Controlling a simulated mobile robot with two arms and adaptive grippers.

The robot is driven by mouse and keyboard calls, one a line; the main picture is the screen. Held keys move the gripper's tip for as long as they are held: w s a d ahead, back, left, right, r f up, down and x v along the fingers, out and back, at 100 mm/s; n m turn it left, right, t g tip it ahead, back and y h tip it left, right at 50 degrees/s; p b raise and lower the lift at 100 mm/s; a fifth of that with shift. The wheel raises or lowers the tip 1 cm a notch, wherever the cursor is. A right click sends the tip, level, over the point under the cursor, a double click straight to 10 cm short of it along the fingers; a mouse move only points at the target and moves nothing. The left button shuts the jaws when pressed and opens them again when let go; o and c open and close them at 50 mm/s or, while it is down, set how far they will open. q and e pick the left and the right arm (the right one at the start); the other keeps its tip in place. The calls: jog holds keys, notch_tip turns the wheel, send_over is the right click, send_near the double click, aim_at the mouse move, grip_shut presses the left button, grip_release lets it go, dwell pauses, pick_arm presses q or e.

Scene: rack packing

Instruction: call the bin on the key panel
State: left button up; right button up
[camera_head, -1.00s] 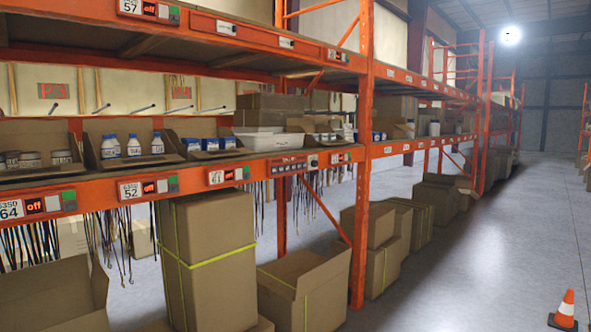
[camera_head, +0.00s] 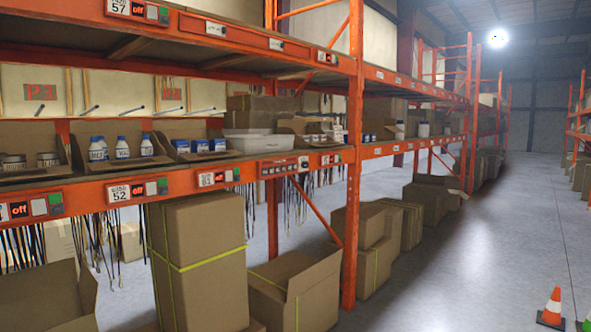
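Label modules with red "off" displays and small buttons run along the orange shelf beams, such as the one marked 52 (camera_head: 137,190) and the one marked 61 (camera_head: 218,178). A longer grey panel with a row of keys and a round knob (camera_head: 286,167) sits on the middle beam, left of the orange upright. A pale grey bin (camera_head: 254,144) stands on the shelf above and left of that panel. Neither of my grippers shows in the head view.
Open cartons with white bottles (camera_head: 122,148) and blue-white boxes (camera_head: 201,146) stand on the shelf. Tall strapped cartons (camera_head: 200,260) and an open carton (camera_head: 296,290) stand on the floor below. An orange cone (camera_head: 552,307) stands at lower right. The aisle floor (camera_head: 460,270) is clear.

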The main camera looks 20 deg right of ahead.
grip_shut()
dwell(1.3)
